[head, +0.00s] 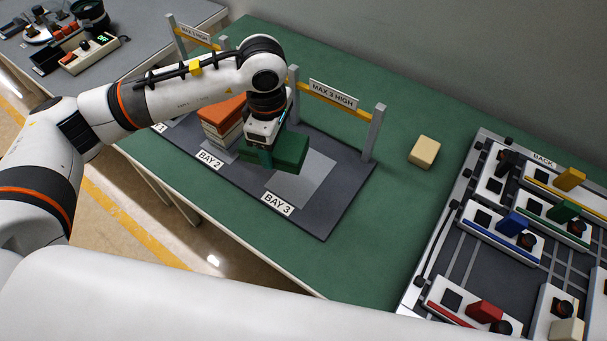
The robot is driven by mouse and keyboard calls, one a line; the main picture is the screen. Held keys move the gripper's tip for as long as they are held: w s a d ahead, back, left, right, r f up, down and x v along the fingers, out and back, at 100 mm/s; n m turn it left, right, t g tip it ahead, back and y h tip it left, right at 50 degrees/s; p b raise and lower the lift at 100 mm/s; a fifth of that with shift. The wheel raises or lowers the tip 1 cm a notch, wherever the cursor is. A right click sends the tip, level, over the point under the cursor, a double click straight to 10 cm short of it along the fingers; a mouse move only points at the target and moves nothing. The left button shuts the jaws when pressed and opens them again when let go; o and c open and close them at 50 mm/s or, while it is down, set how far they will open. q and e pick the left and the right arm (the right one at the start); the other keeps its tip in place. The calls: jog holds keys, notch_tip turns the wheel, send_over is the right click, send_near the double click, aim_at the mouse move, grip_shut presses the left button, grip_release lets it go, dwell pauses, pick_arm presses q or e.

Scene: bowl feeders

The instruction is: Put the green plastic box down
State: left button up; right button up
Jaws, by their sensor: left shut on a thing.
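The green plastic box (289,152) is in the middle of the head view, held above the dark mat beside the grey patch of bay 3 (303,179). My left gripper (264,152) points down and is shut on the box's left part. The gripper hides some of the box's near side. I cannot tell how high the box is above the mat. My right gripper does not show.
A stack with an orange box on top (222,112) stands in bay 2, close to my left gripper. A "MAX 3 HIGH" gate (335,95) rises behind bay 3. A cream block (424,152) lies on the green table. A panel with coloured blocks (470,250) fills the right.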

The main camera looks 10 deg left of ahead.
aim_at(301, 174)
pick_arm(q)
jog(key=w+d+f+n, duration=0.1)
jog(key=f+n, duration=0.3)
jog(key=n, duration=0.1)
jog(key=w+d+f+n, duration=0.2)
jog(key=f+n, duration=0.2)
jog(key=w+d+f+n, duration=0.1)
jog(key=f+n, duration=0.3)
jog(key=n, duration=0.1)
jog(key=shift+w+d+f+n+p, duration=0.2)
jog(key=shift+w+n+p, duration=0.05)
jog(key=shift+n+p, duration=0.1)
jog(key=shift+f, duration=0.25)
jog(key=shift+f, duration=0.1)
jog(key=shift+f+b, duration=0.2)
jog(key=shift+b, duration=0.1)
jog(key=o, duration=1.2)
jog(key=shift+r, duration=0.1)
jog(key=shift+c, duration=0.2)
